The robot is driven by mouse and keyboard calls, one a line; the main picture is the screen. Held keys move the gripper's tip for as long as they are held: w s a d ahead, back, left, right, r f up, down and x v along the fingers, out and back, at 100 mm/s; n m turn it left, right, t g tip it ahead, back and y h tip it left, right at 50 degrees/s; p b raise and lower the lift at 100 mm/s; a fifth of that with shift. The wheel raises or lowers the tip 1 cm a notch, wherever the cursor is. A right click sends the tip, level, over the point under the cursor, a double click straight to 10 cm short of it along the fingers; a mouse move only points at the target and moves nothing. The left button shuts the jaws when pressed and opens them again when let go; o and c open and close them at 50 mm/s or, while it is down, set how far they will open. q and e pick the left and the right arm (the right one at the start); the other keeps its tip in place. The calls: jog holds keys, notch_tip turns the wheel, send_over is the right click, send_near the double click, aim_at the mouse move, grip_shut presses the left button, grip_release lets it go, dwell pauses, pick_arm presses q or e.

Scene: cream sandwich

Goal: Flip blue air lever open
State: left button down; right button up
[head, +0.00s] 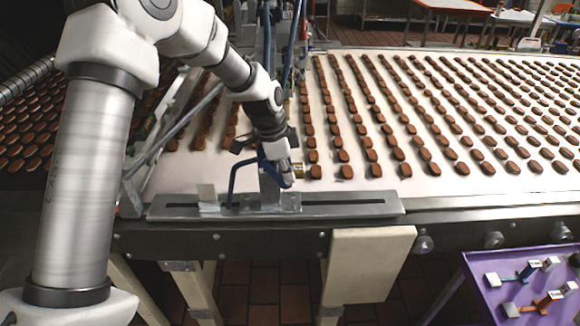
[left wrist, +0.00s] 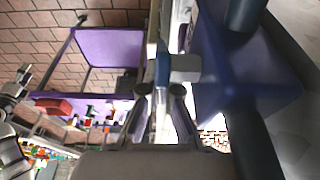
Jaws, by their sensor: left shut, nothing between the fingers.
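My left gripper (head: 286,178) is shut and empty. In the left wrist view the finger ends (left wrist: 160,95) lie just below a small blue lever (left wrist: 162,68) beside a grey metal block (left wrist: 185,67). I cannot tell whether they touch it. In the head view the lever is mostly hidden by the gripper.
The white conveyor (head: 420,185) carries many rows of brown biscuits. A slotted metal rail (head: 350,205) runs along its front edge.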

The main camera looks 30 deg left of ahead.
pick_arm(q)
jog(key=shift+s+a+f+g+y+p, duration=0.2)
jog(key=shift+a+g+y+p, duration=0.2)
jog(key=shift+y+p, duration=0.35)
jog(key=shift+f+g+y+p, duration=0.25)
jog(key=shift+g+y+p, duration=0.4)
jog(key=shift+y, duration=0.5)
jog(key=shift+s+f+p, duration=0.1)
jog(key=shift+f+p, duration=0.1)
jog(key=shift+p, duration=0.1)
jog(key=shift+s+a+f, duration=0.15)
jog(key=shift+a+f, duration=0.05)
jog(key=shift+a, duration=0.2)
jog(key=shift+p, duration=0.3)
jog(key=shift+d, duration=0.1)
